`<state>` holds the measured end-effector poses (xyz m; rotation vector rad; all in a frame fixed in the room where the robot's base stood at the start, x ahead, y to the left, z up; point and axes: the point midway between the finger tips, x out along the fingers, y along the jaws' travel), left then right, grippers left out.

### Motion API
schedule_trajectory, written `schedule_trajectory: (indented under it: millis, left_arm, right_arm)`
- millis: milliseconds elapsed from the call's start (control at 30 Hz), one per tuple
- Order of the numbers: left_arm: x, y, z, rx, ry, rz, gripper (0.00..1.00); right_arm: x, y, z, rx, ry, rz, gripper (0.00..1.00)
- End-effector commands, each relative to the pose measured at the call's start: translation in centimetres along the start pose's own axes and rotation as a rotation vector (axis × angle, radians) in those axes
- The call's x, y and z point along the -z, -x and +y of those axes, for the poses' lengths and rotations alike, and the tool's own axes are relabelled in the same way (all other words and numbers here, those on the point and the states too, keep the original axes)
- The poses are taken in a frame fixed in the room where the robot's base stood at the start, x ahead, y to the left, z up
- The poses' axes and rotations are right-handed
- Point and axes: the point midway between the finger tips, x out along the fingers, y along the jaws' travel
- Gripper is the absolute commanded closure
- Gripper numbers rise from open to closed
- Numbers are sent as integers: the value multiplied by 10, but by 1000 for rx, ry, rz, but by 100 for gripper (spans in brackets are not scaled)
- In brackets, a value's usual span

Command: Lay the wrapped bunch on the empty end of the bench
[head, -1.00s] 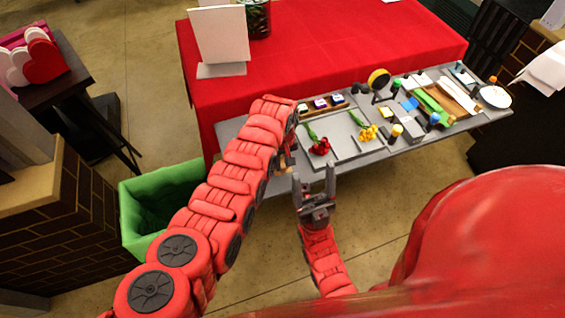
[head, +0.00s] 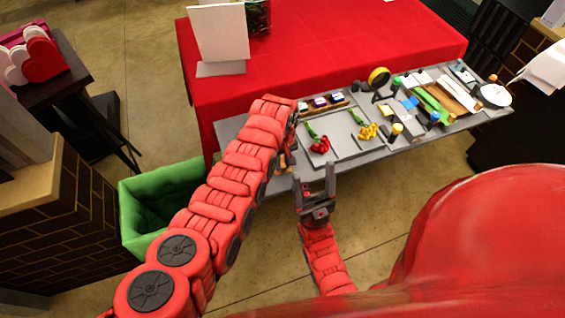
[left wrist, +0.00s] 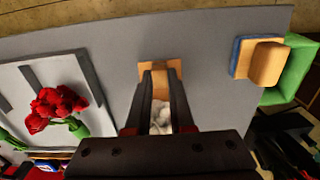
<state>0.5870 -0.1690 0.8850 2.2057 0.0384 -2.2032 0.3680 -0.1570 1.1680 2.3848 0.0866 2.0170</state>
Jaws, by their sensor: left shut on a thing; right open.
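My left gripper (left wrist: 160,95) is shut on a tan-wrapped bunch (left wrist: 160,67) with a white part between the fingers. It is over the grey bench (left wrist: 205,50), at the left end in the head view, where the bench (head: 228,128) is mostly bare. I cannot tell whether the bunch touches the surface. In the head view my left arm hides much of the gripper and the bunch. My right gripper (head: 315,185) is open and empty in front of the bench's near edge.
Red flowers (head: 320,144) and yellow flowers (head: 368,131) lie on grey trays. A tan-and-blue block (left wrist: 265,62) is near the bench end, beside the green bin (head: 130,215). Tools and supplies crowd the right half. The red-covered table (head: 330,50) stands behind.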

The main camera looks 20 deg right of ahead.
Motion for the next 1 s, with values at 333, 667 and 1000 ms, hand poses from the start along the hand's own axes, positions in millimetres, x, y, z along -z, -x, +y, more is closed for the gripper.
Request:
schedule_trajectory:
  millis: [333, 667, 1000]
  left_arm:
    - [0, -1, 0, 0, 0, 1, 100]
    - [0, -1, 0, 0, 0, 1, 44]
    - [0, -2, 0, 0, 0, 0, 21]
  right_arm:
    - [0, 3, 0, 0, 0, 0, 31]
    - [0, 3, 0, 0, 0, 0, 31]
    - [0, 3, 0, 0, 0, 0, 31]
